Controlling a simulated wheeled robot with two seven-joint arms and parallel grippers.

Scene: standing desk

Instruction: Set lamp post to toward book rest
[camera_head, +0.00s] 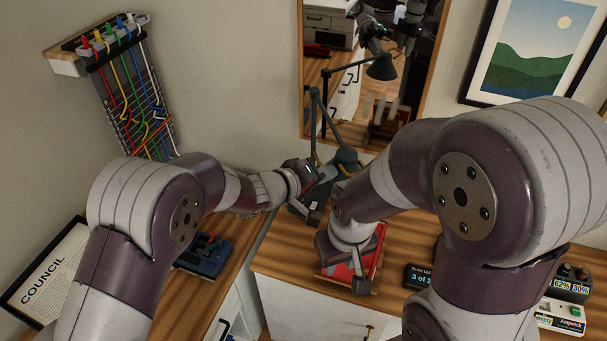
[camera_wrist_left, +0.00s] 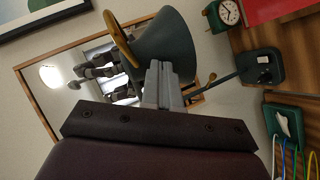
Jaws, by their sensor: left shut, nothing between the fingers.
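The dark green lamp stands at the back of the desk in the head view. Its post (camera_head: 314,125) rises in front of the mirror, and its shade (camera_head: 346,157) hangs low beside my left gripper (camera_head: 325,175). In the left wrist view the shade (camera_wrist_left: 170,45), with a brass-coloured bar (camera_wrist_left: 121,40), is close behind my shut, empty left fingers (camera_wrist_left: 163,82); contact is unclear. The lamp base (camera_wrist_left: 262,70) shows to their right. My right gripper (camera_head: 358,278) is over a red book (camera_head: 374,258); its finger opening is unclear. The book rest itself is mostly hidden.
A mirror (camera_head: 303,60) behind the desk reflects the lamp. A green clock (camera_wrist_left: 228,13) and a green box (camera_wrist_left: 285,122) show in the wrist view. A small display (camera_head: 418,277) stands right of the book. A cable rack (camera_head: 112,75) hangs at left.

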